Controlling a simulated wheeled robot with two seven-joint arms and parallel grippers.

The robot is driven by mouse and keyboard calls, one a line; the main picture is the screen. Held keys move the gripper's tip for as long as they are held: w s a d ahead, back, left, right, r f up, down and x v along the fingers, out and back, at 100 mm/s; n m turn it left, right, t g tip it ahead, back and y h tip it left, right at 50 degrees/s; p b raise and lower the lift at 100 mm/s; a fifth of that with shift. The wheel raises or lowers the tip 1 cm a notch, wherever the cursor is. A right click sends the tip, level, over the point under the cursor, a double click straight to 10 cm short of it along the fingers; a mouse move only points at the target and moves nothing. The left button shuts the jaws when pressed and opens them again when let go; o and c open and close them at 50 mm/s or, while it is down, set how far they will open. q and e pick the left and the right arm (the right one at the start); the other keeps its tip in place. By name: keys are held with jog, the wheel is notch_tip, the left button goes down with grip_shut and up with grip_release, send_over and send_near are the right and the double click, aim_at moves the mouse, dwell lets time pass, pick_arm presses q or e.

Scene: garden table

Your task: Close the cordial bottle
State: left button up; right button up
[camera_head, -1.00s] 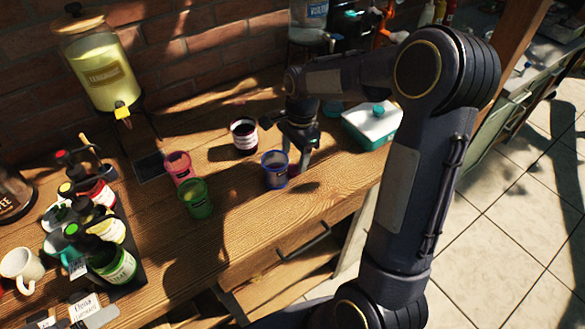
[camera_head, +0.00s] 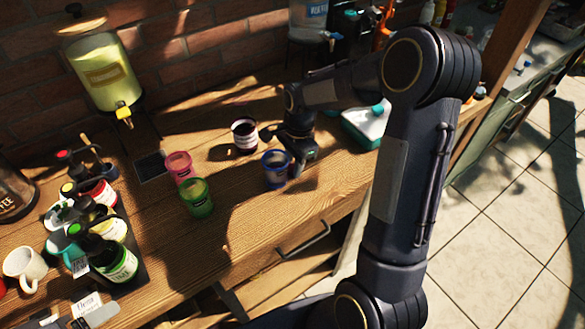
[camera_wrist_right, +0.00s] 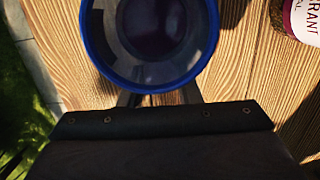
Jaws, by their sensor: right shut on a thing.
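A small dark red container (camera_head: 244,137) stands on the table behind the blue cup. In the right wrist view its label (camera_wrist_right: 308,22) is cut off and shows "RANT" and "AL", so it looks like the cordial bottle. Its top looks dark in the head view, and I see no cap on it. My right gripper (camera_head: 287,160) is low at the right side of a clear blue-rimmed cup (camera_head: 275,172). In the right wrist view the fingers (camera_wrist_right: 157,98) reach under the rim of the cup (camera_wrist_right: 150,84), shut on it. The cup has something dark inside. My left gripper is out of view.
A pink cup (camera_head: 179,167) and a green cup (camera_head: 197,199) stand left of the blue one. A caddy of several bottles (camera_head: 118,262) and a white mug (camera_head: 25,265) are at the left. A lemonade dispenser (camera_head: 106,80) stands behind, and a teal-and-white box (camera_head: 366,127) at the right.

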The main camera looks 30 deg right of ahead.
aim_at(292, 169)
jog(key=shift+c, duration=0.4)
jog(key=shift+r, duration=0.25)
notch_tip(292, 169, up, 3)
pick_arm(q)
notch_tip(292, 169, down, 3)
jog(key=b, duration=0.3)
pick_arm(e)
jog(key=s+r, duration=0.9)
jog(key=s, duration=0.5)
jog(key=shift+d+r, duration=0.25)
jog(key=shift+d, duration=0.15)
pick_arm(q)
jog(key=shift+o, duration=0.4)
